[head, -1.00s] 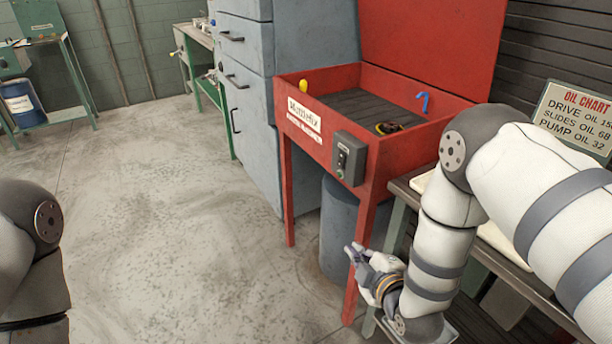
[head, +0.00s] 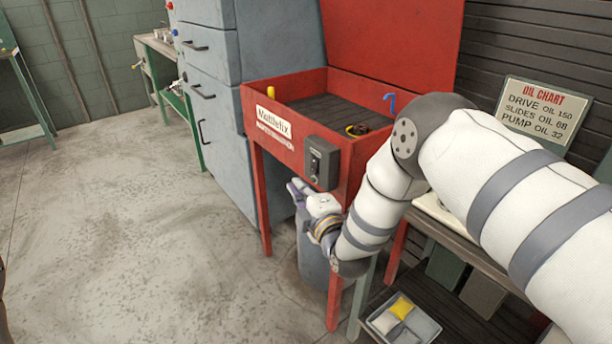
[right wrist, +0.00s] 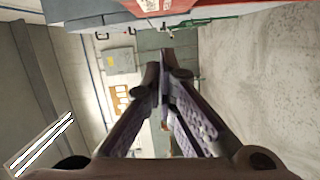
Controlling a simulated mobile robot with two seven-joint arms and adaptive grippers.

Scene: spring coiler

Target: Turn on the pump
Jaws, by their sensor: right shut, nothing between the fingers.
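A grey switch box (head: 321,163) is fixed to the front of the red parts washer (head: 362,92), at its right end. Small controls show on its face, but their positions are too small to read. My right gripper (head: 293,187) is shut and empty, just below and left of the box and apart from it. In the right wrist view its fingers (right wrist: 166,78) meet at the tips with nothing between them. The washer's red edge (right wrist: 215,7) shows at the top there; the switch box does not show.
A grey drum (head: 311,245) stands under the washer, beside its red front legs. Grey cabinets (head: 215,90) stand to the left, and a bench with a tray of cloths (head: 403,322) is at the lower right. The floor (head: 120,230) at left is clear.

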